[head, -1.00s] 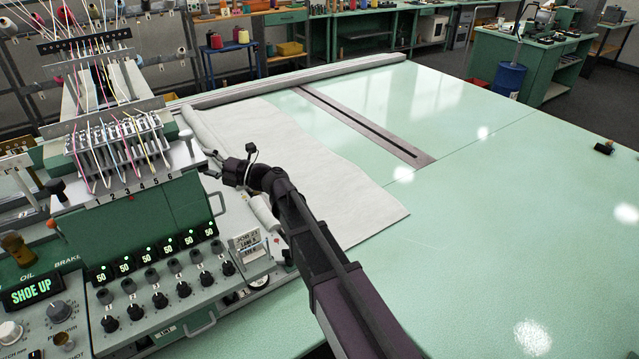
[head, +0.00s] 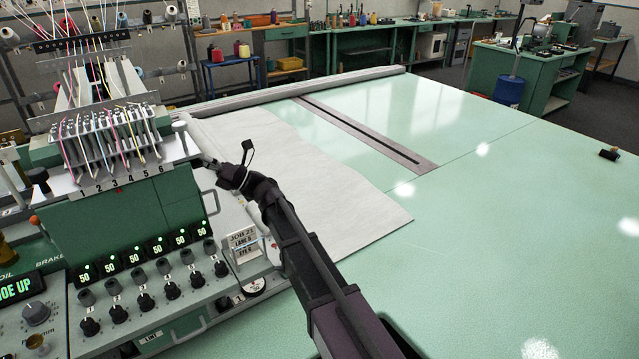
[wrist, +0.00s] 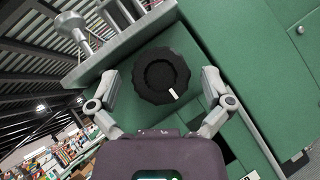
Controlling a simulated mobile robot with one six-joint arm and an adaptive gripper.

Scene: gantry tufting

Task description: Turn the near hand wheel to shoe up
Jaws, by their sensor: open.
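The near hand wheel (wrist: 160,76) is a black, scalloped knob with a white mark on its lower right rim, on a green panel in the wrist view. My gripper (wrist: 161,84) is open, with one finger to the left of the wheel and one to the right. Gaps show between the fingers and the rim, and contact cannot be made out. In the head view my gripper (head: 207,163) is at the right side of the green tufting head (head: 130,215), and the wheel is hidden there.
A control panel with several black knobs (head: 145,301) is left of my arm. A job card (head: 242,243) stands close beside the arm. White cloth (head: 290,165) lies on the pale green table (head: 510,220), which is mostly clear at right. A silver post (wrist: 72,26) rises near the wheel.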

